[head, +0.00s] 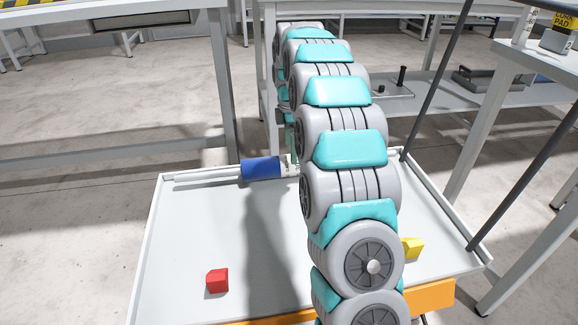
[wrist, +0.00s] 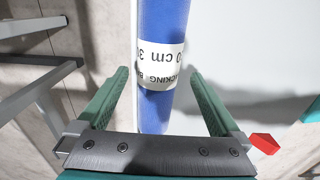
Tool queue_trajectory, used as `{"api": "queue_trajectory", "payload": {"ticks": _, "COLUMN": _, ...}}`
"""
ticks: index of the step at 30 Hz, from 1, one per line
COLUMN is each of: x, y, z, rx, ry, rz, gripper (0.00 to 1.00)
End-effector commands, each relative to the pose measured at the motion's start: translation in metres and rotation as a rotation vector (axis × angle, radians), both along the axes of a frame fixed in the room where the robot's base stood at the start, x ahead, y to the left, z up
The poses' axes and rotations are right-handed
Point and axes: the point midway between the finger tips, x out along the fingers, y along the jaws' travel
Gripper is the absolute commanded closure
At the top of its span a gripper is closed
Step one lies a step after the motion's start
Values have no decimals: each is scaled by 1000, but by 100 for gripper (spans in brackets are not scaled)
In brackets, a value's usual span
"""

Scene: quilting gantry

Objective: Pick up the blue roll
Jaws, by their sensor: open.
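The blue roll (head: 261,168) lies along the far edge of a white tray, left of my arm. Its right end is hidden behind my arm. In the wrist view the blue roll (wrist: 165,28) runs up the picture between the fingers, with a printed white label around it. My gripper (wrist: 157,72) is open, with one green finger on each side of the roll and visible space beside it. I cannot tell how far the roll lies below the fingertips. In the head view my arm mostly hides the gripper.
The white tray (head: 175,250) holds a red block (head: 217,281) at front left and a yellow block (head: 413,247) at right, partly behind my arm. The tray's left middle is clear. Dark slanting poles (head: 432,80) and a table stand at right.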

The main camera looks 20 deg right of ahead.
Motion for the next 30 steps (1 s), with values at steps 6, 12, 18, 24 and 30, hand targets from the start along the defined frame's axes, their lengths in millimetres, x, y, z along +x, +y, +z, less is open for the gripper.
{"api": "queue_trajectory", "payload": {"ticks": 6, "x": 1, "y": -1, "z": -22, "rx": 0, "ry": 3, "rz": -1, "gripper": 0}}
{"api": "queue_trajectory", "payload": {"ticks": 12, "x": 1, "y": -1, "z": -50, "rx": 1, "ry": 6, "rz": 0, "gripper": 0}}
{"api": "queue_trajectory", "payload": {"ticks": 18, "x": 2, "y": -1, "z": -52, "rx": 0, "ry": 0, "rz": 0, "gripper": 0}}
{"api": "queue_trajectory", "payload": {"ticks": 24, "x": 2, "y": -1, "z": -52, "rx": 0, "ry": 1, "rz": -1, "gripper": 16}}
{"api": "queue_trajectory", "payload": {"ticks": 30, "x": 2, "y": -1, "z": -52, "rx": 0, "ry": 1, "rz": -1, "gripper": 38}}
